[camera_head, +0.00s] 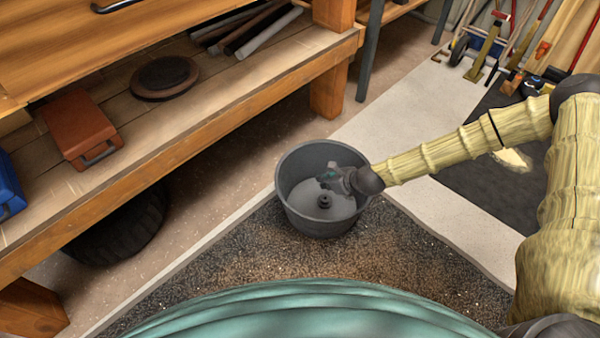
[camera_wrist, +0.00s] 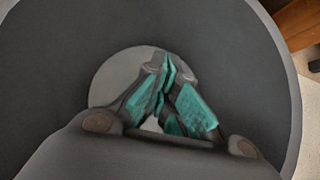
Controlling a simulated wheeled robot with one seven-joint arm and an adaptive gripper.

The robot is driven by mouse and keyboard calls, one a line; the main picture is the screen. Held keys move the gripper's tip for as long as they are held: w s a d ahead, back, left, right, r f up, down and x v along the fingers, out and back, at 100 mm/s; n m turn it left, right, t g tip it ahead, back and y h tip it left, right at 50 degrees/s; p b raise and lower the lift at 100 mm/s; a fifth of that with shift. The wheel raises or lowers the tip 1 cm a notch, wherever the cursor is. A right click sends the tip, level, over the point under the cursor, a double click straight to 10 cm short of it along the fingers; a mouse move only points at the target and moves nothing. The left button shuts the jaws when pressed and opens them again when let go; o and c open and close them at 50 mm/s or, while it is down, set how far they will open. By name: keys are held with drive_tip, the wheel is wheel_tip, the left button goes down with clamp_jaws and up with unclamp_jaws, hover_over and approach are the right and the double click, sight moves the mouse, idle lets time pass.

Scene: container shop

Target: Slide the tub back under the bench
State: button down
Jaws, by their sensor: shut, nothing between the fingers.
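The tub (camera_head: 311,218) is a round dark grey open bowl with a small dark knob on its inner floor. It stands on the speckled floor mat, in front of the wooden bench (camera_head: 192,144) and outside its lower shelf edge. My gripper (camera_head: 326,178) is over the tub's opening, near its right rim, shut and empty. In the wrist view my gripper's teal finger pads (camera_wrist: 170,92) meet near the middle, with the tub's grey wall (camera_wrist: 50,90) around them. Whether the fingers touch the tub cannot be told.
Under the bench at left lies a black tyre (camera_head: 120,232); floor right of it is open up to the bench leg (camera_head: 329,88). The shelf holds a brown case (camera_head: 78,130), a blue box (camera_head: 8,185) and a round disc (camera_head: 164,76). Long-handled tools (camera_head: 490,45) stand at upper right.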

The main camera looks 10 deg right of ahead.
drive_tip(key=b, duration=0.5)
approach(294, 175)
wheel_tip(294, 175, down, 3)
drive_tip(key=shift+w+a+f+b, duration=0.1)
drive_tip(key=shift+w+a+b, duration=0.5)
drive_tip(key=shift+w, duration=0.1)
drive_tip(key=shift+w+a+f+b, duration=0.15)
drive_tip(key=shift+w+a+b, duration=0.4)
drive_tip(key=shift+w, duration=0.1)
